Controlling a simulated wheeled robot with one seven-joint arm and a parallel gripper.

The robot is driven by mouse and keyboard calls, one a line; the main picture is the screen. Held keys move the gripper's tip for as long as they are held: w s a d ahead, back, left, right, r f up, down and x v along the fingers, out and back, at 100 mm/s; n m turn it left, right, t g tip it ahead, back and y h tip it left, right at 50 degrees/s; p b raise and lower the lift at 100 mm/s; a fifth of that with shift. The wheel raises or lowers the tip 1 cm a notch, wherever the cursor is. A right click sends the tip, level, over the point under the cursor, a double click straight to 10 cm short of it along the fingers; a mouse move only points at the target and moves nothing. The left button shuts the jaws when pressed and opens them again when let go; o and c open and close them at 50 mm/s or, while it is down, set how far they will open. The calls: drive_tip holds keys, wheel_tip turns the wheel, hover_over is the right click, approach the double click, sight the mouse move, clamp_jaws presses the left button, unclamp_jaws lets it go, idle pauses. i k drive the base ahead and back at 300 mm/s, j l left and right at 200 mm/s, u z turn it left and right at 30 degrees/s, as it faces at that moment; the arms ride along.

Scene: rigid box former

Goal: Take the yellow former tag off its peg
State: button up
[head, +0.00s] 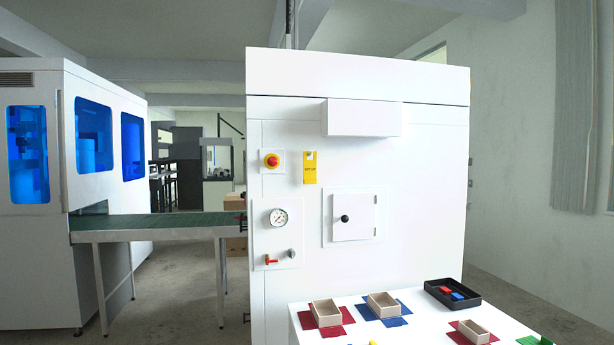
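The yellow former tag (310,170) hangs on the front of the white machine cabinet (420,190), right of the red emergency button. It hangs upright, with small dark lettering on its lower half. A small light spot near its top looks like the peg end (310,155), but it is too small to tell clearly. My gripper is not in view, and nothing touches the tag.
A red button (271,161), a gauge (279,217), a red-handled valve (272,261) and a small door with a black knob (345,218) are nearby. A white box (362,118) juts out above right. A white table (410,332) with trays stands in front.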

sight(310, 166)
drive_tip(key=j+z, duration=0.25)
drive_tip(key=j, duration=0.8)
drive_tip(key=j+z, duration=0.3)
drive_tip(key=j, duration=0.75)
drive_tip(key=i+j+z, duration=0.1)
drive_tip(key=j, duration=0.25)
drive_tip(key=i+j+z, duration=0.1)
drive_tip(key=i+j, duration=0.2)
drive_tip(key=i+j+z, duration=0.1)
drive_tip(key=j, duration=0.3)
drive_tip(key=i+j, duration=0.2)
drive_tip(key=j, duration=0.15)
drive_tip(key=i+j+z, duration=0.15)
drive_tip(key=j, duration=0.2)
drive_tip(key=i+j+z, duration=0.1)
drive_tip(key=j, duration=0.3)
drive_tip(key=i, duration=0.05)
